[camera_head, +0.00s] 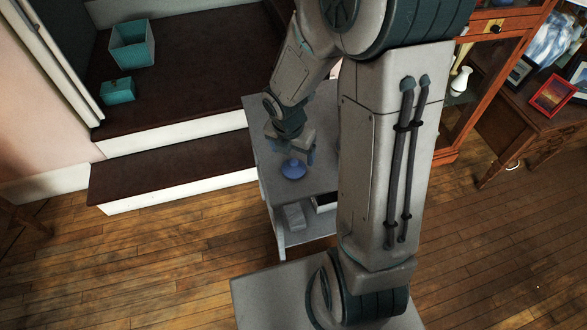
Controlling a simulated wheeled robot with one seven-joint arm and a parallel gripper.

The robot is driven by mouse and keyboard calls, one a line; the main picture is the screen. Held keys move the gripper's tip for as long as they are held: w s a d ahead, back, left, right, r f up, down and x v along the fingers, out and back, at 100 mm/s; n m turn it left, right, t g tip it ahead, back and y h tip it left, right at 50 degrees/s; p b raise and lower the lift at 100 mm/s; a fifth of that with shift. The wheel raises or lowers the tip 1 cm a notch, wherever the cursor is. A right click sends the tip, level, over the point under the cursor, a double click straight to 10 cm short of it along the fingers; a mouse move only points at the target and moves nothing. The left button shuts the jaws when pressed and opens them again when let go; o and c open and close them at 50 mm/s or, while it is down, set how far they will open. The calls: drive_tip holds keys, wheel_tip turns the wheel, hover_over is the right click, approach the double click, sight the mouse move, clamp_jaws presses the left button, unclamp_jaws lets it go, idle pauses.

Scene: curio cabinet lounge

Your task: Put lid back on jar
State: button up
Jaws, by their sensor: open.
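A small blue rounded object (293,170), which looks like the lid, lies on the grey top of a small side table (315,183). My gripper (291,153) is open, with its blue fingers pointing down. It appears over or just behind the blue object; I cannot tell whether it touches it. No jar can be made out; my arm hides the right part of the tabletop.
Carpeted steps (170,170) rise behind the table on the left, with a teal open box (133,45) and a small teal box (118,91). A wooden glass cabinet (480,60) and a desk (520,122) stand at right. Wooden floor is clear at left.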

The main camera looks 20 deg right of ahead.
sight(294, 161)
drive_tip(key=shift+w+d+f+b, duration=0.15)
drive_tip(key=shift+w+f+b, duration=0.1)
drive_tip(key=shift+f, duration=0.9)
drive_tip(key=shift+w+d+f+b, duration=0.1)
drive_tip(key=shift+f+b, duration=0.2)
drive_tip(key=shift+f, duration=0.85)
drive_tip(key=shift+w+d+f+b, duration=0.15)
drive_tip(key=shift+w+f+b, duration=0.1)
drive_tip(key=shift+f, duration=0.9)
drive_tip(key=c, duration=0.9)
